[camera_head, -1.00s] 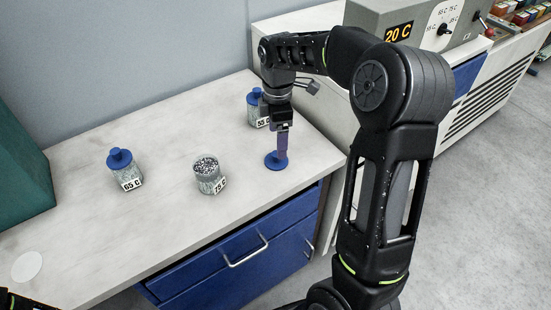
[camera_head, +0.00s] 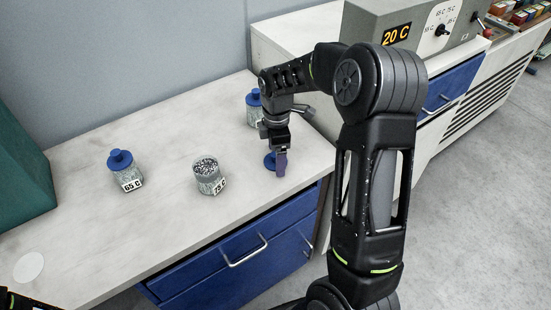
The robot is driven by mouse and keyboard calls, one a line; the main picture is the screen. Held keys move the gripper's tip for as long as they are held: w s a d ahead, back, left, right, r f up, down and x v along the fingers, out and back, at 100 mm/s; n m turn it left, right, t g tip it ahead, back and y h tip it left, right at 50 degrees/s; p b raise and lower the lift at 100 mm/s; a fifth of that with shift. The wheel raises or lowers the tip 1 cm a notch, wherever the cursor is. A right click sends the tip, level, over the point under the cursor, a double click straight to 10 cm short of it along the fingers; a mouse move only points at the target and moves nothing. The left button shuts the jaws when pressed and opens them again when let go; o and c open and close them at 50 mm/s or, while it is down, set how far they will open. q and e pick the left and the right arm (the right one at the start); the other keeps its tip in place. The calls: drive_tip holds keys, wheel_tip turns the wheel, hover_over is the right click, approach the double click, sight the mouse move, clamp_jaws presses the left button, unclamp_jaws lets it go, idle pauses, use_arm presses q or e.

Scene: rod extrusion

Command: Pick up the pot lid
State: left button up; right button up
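The loose blue pot lid (camera_head: 269,160) lies on the table near its right end, partly hidden behind my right gripper. The open pot (camera_head: 207,177), labelled 75 C and full of grey bits, stands without a lid left of the gripper. My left gripper is not in view; only a dark bit of my own body shows at the bottom left corner.
A blue-lidded pot labelled 65 C (camera_head: 125,172) stands at the left. Another blue-lidded pot (camera_head: 253,108) stands behind my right gripper. A grey device reading 20 C (camera_head: 397,33) is at the back right.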

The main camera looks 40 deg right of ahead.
drive_tip(key=shift+c, duration=0.5)
drive_tip(key=c, duration=1.3)
drive_tip(key=shift+r, duration=0.15)
wheel_tip(320, 180, up, 10)
drive_tip(key=shift+f+b, duration=0.1)
drive_tip(key=shift+b, duration=0.2)
